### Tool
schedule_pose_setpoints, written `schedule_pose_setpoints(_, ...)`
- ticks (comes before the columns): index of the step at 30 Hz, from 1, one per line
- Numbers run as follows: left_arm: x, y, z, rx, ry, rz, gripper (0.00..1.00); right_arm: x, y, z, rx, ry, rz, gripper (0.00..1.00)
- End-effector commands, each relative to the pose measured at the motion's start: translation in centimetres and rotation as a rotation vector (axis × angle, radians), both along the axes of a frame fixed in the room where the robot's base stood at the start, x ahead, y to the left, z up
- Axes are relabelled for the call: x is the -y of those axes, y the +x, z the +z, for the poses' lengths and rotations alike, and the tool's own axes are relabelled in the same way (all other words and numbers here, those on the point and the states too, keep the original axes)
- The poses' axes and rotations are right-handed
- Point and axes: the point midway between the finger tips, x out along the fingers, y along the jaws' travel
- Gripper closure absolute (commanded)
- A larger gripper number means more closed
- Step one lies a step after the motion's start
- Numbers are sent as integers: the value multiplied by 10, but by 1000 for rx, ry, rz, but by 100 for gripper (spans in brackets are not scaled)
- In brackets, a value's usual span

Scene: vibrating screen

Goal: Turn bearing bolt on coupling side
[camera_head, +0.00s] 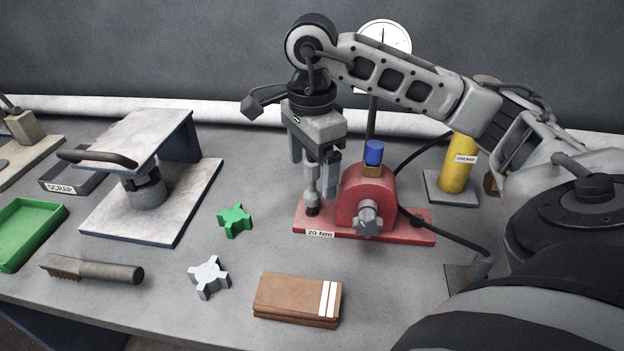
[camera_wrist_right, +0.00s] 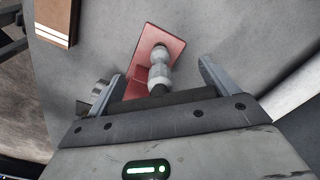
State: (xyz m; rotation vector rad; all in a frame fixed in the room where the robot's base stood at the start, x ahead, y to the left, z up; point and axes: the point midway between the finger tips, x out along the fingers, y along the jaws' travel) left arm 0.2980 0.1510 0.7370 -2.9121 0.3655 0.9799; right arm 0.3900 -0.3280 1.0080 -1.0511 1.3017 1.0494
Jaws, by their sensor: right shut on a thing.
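A red bearing block (camera_head: 352,196) stands on a red base plate (camera_head: 400,228) labelled 20 Nm. A pale grey, spindle-shaped piece (camera_head: 312,192) stands upright at the left end of the plate; I cannot tell whether it is the bolt itself or a driver on it. My right gripper (camera_head: 314,170) points down over this piece and is shut on its upper part. In the right wrist view the grey piece (camera_wrist_right: 160,74) shows between the two fingers (camera_wrist_right: 161,70), with the red plate (camera_wrist_right: 171,44) beneath. My left gripper is not in view.
A blue-capped fitting (camera_head: 373,153) tops the block; dark hoses run beside it. A yellow grease cylinder (camera_head: 457,170) stands to the right. A green star knob (camera_head: 235,220), a grey star knob (camera_head: 209,277), a brown block (camera_head: 297,297) and a brush (camera_head: 92,270) lie in front.

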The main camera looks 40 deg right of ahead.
Motion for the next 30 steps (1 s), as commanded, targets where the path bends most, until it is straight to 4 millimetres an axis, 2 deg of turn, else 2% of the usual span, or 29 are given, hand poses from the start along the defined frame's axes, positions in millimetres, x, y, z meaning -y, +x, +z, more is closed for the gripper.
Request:
schedule_pose_setpoints(1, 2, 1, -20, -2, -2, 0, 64, 0, 0, -6, 1, 0, 0, 38)
schedule_pose_setpoints(30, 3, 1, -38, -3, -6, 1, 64, 0, 0, -27, 1, 0, 0, 38)
